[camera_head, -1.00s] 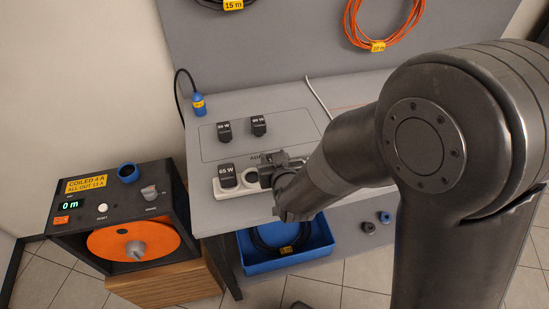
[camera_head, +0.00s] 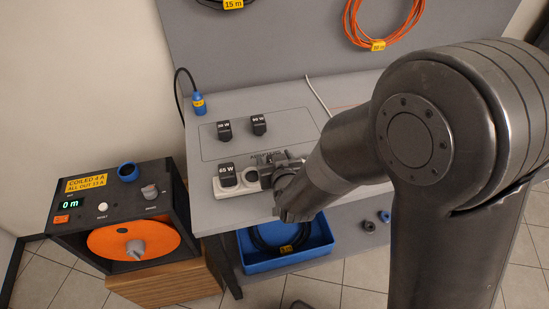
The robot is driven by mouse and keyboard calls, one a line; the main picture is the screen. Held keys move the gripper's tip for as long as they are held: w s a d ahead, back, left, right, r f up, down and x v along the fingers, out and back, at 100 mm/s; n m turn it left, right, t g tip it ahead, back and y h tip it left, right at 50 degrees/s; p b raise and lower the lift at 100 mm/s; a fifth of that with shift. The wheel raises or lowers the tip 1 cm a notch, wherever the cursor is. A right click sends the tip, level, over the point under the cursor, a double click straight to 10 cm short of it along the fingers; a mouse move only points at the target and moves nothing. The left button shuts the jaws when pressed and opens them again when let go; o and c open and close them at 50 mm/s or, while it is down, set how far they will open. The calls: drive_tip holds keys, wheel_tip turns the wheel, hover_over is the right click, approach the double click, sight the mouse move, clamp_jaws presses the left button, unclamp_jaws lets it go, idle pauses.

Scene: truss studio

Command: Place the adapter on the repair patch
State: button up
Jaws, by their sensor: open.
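Several black power adapters are in view. One marked 65 W (camera_head: 227,175) sits on the left end of a white socket strip (camera_head: 221,192) near the table's front edge. A second adapter (camera_head: 224,130), its label hard to read, and a third (camera_head: 259,124) stand farther back inside a thin outlined area (camera_head: 283,123). My gripper (camera_head: 270,162) is open over the right part of the strip, just right of the 65 W adapter. My wrist hides that part of the strip, so I cannot tell what lies between the fingers. I cannot make out a repair patch.
A blue connector (camera_head: 198,104) on a black cable stands at the table's back left. A cable reel box (camera_head: 125,217) stands left of the table. A blue bin (camera_head: 285,259) holds coiled cable below. My arm covers the table's right side.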

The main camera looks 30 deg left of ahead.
drive_tip(key=shift+o, duration=0.4)
drive_tip(key=shift+v, duration=2.5)
drive_tip(key=shift+a+f, duration=0.15)
drive_tip(key=shift+f, duration=0.8)
drive_tip(key=shift+x, duration=2.45)
drive_tip(key=shift+w+r, duration=0.1)
drive_tip(key=shift+c, duration=0.4)
drive_tip(key=c, duration=1.1)
drive_tip(key=shift+c, duration=0.2)
drive_tip(key=shift+r, duration=0.1)
